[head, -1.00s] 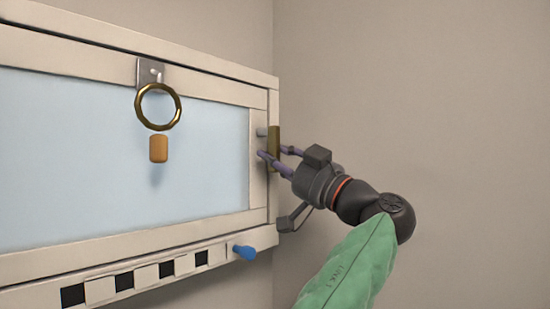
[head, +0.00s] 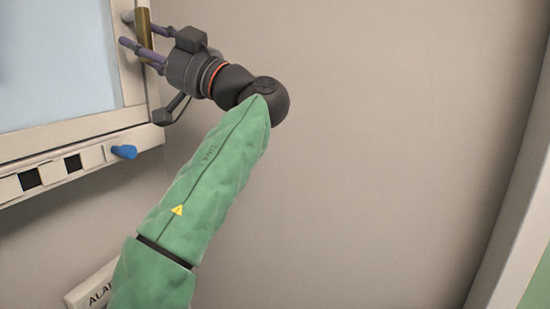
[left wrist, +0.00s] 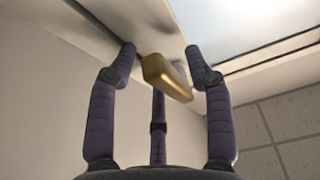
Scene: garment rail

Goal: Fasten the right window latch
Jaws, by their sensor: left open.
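The right window latch is a brass handle (head: 146,27) on the right edge of the pale window frame. In the left wrist view the brass handle (left wrist: 165,78) lies between the spread fingers, tilted slightly. My left gripper (head: 139,36) is open, with its purple fingers reaching around the latch from the right. In the left wrist view my left gripper (left wrist: 160,50) has a finger on each side of the handle and a third finger behind it. I cannot tell whether any finger touches the handle. My right gripper is not in view.
A blue knob (head: 124,152) sticks out from the sill (head: 95,155) below the latch, near black squares. A white sign with partly hidden lettering (head: 92,290) is at the lower left. The plain wall (head: 380,130) to the right is clear.

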